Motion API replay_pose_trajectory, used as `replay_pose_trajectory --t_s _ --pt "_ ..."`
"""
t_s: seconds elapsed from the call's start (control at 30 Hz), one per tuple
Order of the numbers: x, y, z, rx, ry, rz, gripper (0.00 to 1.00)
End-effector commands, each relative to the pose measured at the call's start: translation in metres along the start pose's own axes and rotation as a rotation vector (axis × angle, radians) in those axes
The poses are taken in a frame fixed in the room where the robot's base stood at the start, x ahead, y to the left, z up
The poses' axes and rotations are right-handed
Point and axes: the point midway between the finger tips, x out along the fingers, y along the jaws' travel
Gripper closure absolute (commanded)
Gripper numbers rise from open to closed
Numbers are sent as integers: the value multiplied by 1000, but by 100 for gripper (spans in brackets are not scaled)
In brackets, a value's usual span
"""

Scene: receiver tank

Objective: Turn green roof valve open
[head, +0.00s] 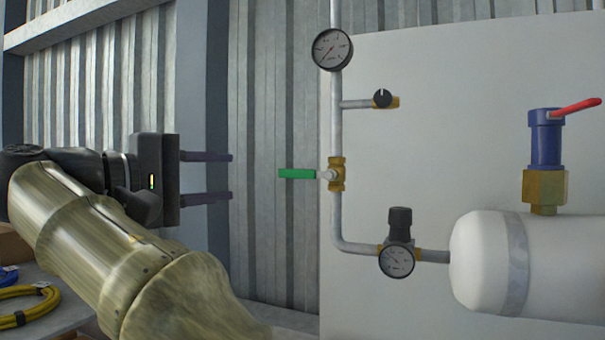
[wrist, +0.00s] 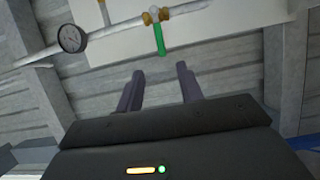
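The green valve handle (head: 297,174) sticks out to the left, level, from a brass valve body (head: 337,174) on the vertical grey pipe (head: 336,120). My gripper (head: 231,177) is left of the handle, its two fingers apart and pointing right towards it. There is a gap between the fingertips and the handle's end. In the wrist view the green handle (wrist: 159,40) lies ahead of the open fingers (wrist: 160,70), roughly in line with the space between them. Nothing is between the fingers.
A regulator with gauge (head: 397,255) sits low. A white tank (head: 530,265) with a red-levered blue valve (head: 546,140) stands right. A yellow hose (head: 30,305) lies lower left.

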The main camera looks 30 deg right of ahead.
Motion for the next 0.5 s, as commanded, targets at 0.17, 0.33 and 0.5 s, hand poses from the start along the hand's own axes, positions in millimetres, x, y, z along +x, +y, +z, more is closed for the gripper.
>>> replay_pose_trajectory --t_s 0.17,0.33,0.5 --pt "12 1 0 0 -3 1 63" --pt "37 2 1 -1 -5 1 63" --pt "67 3 1 -2 -5 1 63"
